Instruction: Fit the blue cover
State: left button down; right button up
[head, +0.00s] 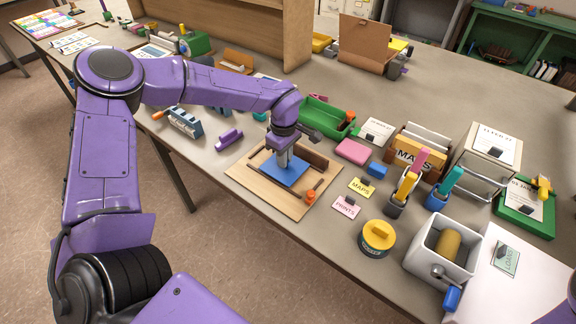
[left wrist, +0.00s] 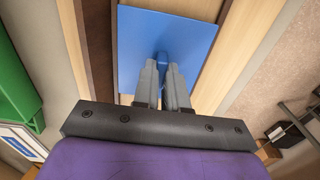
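The blue cover (head: 281,174) is a flat square plate over the middle of a wooden board (head: 244,180) with brown rails. I cannot tell whether it rests on the board or hangs just above it. My left gripper (head: 283,163) points down onto it. In the left wrist view, the blue cover (left wrist: 190,35) has a small upright blue tab (left wrist: 162,59), and the fingers of my left gripper (left wrist: 162,72) are closed around this tab. The fingers hide part of the plate. My right gripper is out of view.
An orange knob (head: 310,196) stands at the board's front right corner. A green tray (head: 322,117) lies behind, with a pink block (head: 353,151) and a blue block (head: 377,170) to the right. A yellow-lidded tin (head: 378,237) and a grey bin (head: 437,252) stand further right.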

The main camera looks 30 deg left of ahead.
pick_arm(q)
jog(key=shift+s, duration=0.1)
notch_tip(320, 180, up, 6)
jog(key=p, duration=0.6)
dwell(0.3)
jog(key=shift+f, duration=0.1)
